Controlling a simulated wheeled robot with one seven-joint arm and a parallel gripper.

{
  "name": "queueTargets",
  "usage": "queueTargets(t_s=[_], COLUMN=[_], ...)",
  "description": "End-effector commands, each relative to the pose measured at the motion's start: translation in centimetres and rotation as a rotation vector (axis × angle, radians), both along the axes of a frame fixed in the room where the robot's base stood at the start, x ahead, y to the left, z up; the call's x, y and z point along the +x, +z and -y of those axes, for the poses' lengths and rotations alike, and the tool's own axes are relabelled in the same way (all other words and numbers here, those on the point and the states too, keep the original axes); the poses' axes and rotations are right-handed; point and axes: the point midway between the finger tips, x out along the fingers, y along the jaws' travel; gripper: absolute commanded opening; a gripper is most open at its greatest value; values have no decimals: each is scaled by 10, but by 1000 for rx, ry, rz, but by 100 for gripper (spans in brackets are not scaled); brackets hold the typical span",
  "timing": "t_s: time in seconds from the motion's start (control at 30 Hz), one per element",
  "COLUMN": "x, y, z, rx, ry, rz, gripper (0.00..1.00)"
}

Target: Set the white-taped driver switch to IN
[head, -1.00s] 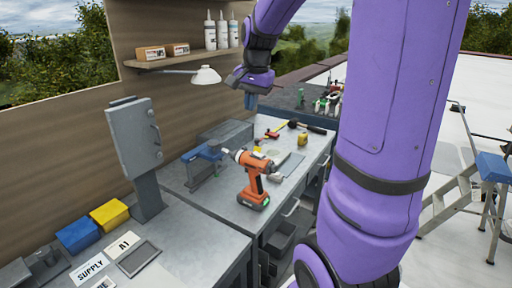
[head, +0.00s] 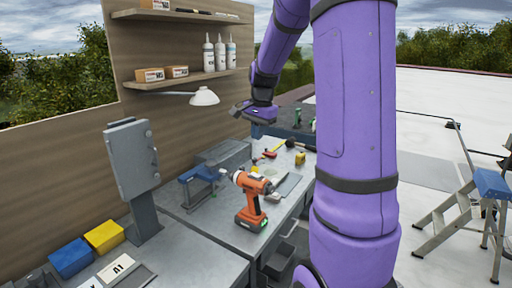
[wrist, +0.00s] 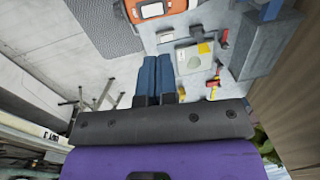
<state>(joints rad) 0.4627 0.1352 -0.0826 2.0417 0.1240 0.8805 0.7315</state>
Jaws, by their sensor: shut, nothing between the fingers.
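An orange and black power driver (head: 252,200) stands upright on the grey workbench (head: 205,222) in the head view. Its white tape and switch are too small to make out. My gripper (head: 257,131) hangs above the far part of the bench, beyond the driver and apart from it. In the wrist view its blue fingers (wrist: 155,72) are together and empty. An orange object (wrist: 150,8) with a white label is cut off by the top edge there; I cannot tell whether it is the driver.
A blue vise-like tool (head: 200,182) is left of the driver. A grey box on a post (head: 132,160), a yellow bin (head: 104,236) and a blue bin (head: 70,258) stand nearer. A lamp (head: 204,97) juts out over the bench. A stepladder (head: 455,212) stands at right.

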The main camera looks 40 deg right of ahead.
Motion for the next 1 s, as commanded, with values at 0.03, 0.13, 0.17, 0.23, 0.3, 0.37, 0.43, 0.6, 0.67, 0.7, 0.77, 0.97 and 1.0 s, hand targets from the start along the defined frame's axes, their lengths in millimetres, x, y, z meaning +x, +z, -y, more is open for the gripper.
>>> queueTargets(t_s=[0.03,0.13,0.17,0.23,0.3,0.37,0.43,0.6,0.67,0.7,0.77,0.97,1.0], x=[0,2,3,4,6,7,9,12,13,14,14,15,15], y=[-7,-25,-31,-44,-57,-68,-81,-107,-113,-117,-122,-127,-127], z=[0,-1,-1,-1,-2,-2,-3,-3,-3,-3,-4,-4,-4], rx=[2,3,2,3,3,3,3,2,1,1,1,0,0], ry=[0,-1,0,-1,-1,0,1,0,0,1,1,1,1], rz=[-2,-5,-4,-4,-4,-4,-4,-4,-1,-2,-1,0,0], gripper=[0,0,0,0,0,0,0,0,0,0,0,0,0])
